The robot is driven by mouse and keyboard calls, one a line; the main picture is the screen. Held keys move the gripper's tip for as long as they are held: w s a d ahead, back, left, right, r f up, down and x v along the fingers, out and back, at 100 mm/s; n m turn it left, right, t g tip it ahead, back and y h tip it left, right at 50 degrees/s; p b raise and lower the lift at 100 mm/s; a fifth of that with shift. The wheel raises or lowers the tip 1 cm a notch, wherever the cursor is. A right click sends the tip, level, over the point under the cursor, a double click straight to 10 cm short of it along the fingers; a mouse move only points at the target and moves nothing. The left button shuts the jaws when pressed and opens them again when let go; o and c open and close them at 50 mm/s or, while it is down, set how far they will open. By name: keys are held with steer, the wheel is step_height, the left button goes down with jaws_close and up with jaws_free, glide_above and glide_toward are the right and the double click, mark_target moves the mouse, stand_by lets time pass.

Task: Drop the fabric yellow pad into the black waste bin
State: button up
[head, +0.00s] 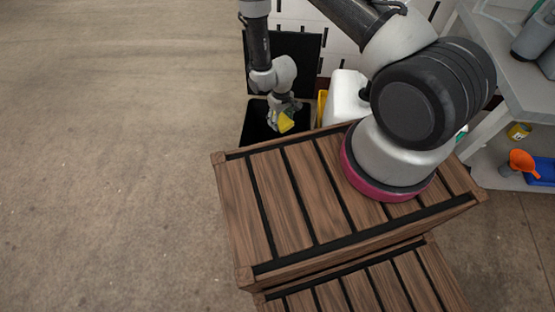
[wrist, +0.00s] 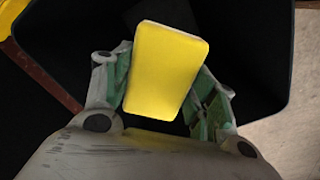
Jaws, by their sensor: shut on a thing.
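The yellow pad (wrist: 166,72) is a flat block with rounded corners, held between the fingers of my gripper (wrist: 165,95) in the wrist view. In the head view my gripper (head: 282,112) points down with the yellow pad (head: 286,122) at its tip. The black waste bin (head: 254,128) stands behind the wooden crate, with its dark lid (head: 297,50) upright at the back. The pad is over the bin's opening. In the wrist view the dark bin (wrist: 262,60) lies behind and around the pad. The bin's front is hidden by the crate.
A slatted wooden crate (head: 285,190) stands in front of the bin. A white container (head: 345,95) and a yellow object (head: 322,105) are right of the bin. A grey shelf (head: 520,95) with an orange funnel (head: 522,162) is at far right. The floor at left is clear.

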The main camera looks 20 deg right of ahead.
steer(key=o, duration=1.4)
step_height(320, 180, up, 12)
steer(key=shift+f, duration=0.1)
